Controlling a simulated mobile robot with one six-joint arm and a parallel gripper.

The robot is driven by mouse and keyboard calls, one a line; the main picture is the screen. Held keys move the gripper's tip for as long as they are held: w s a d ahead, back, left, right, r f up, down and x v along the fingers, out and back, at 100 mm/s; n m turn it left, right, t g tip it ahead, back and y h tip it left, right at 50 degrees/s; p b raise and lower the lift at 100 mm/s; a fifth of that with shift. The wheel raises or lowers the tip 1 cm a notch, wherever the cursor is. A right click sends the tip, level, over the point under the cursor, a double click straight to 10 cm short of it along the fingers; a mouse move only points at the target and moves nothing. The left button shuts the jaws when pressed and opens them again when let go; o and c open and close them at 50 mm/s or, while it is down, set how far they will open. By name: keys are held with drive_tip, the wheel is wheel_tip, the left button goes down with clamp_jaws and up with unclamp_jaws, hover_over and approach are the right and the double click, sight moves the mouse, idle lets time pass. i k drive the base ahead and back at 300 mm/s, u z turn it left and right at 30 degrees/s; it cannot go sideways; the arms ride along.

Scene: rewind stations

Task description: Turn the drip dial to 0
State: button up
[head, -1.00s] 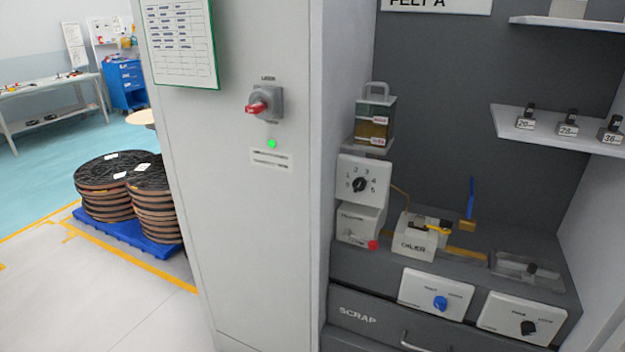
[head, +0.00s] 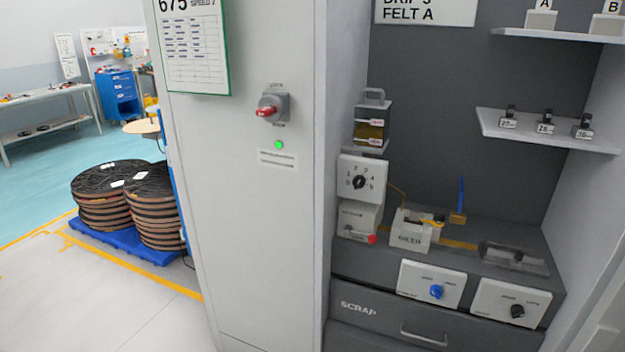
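The drip dial is a black knob (head: 358,183) on a white plate (head: 375,170) with numbers around it. It sits inside the grey cabinet bay, below an oil reservoir (head: 370,126) with amber liquid. The number that the knob points at is too small to tell. A sign (head: 428,8) above reads "DRIP 3 FELT A". My gripper is not in view.
Below the dial is a white box (head: 358,216) with a red knob (head: 371,239). An oiler block (head: 409,238) stands to its right. Blue (head: 436,292) and black (head: 517,311) knobs are on front plates. A tall light-grey cabinet (head: 235,200) flanks the bay on the left.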

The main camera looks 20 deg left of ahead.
sight(358, 181)
drive_tip(key=u, duration=0.7)
drive_tip(key=k, duration=1)
drive_tip(key=z, duration=0.05)
drive_tip(key=i, duration=0.9)
drive_tip(key=u, duration=0.05)
